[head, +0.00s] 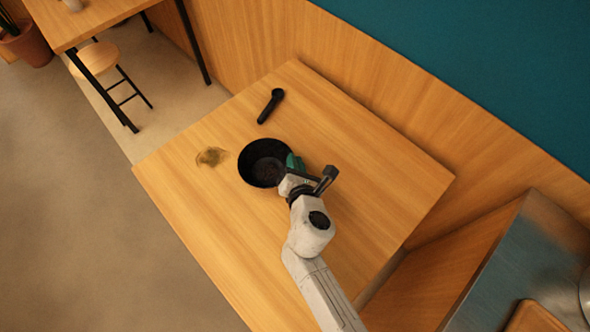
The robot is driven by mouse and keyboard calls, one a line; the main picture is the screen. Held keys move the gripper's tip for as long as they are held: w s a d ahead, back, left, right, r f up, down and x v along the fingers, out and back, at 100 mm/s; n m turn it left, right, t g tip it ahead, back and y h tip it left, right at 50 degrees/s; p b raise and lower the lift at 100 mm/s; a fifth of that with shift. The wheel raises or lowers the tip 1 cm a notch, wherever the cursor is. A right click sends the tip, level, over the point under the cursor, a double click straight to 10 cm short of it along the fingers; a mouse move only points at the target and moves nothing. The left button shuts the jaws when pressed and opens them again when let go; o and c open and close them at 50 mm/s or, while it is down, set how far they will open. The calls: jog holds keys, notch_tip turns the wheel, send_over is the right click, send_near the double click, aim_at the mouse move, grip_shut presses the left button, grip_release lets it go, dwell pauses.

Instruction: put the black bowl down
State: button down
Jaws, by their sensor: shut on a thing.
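The black bowl (247,160) is at the middle of the wooden table (200,220), seen from above. It has a dark inside with something darker grey at its bottom. My gripper (292,165) is at the bowl's right rim, with a green part showing there, and it is shut on the bowl. The fingertips are partly hidden by the wrist. From this angle I cannot tell whether the bowl touches the table or is held just above it.
A black spoon-like utensil (271,105) lies on the table behind the bowl. A brownish-green patch (211,156) lies left of the bowl. The table's front left and right parts are clear. A wood-panelled wall (400,130) borders the table's far right side.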

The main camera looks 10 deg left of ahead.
jog(key=shift+f+b, duration=0.35)
jog(key=shift+f, duration=0.95)
jog(key=shift+f, duration=0.1)
jog(key=shift+f, duration=0.15)
jog(key=c, duration=1.3)
grip_release()
jog(key=shift+s, duration=0.1)
jog(key=shift+o, duration=0.2)
jog(key=shift+r, duration=0.3)
jog(key=p+v, duration=0.1)
jog(key=v, duration=1.1)
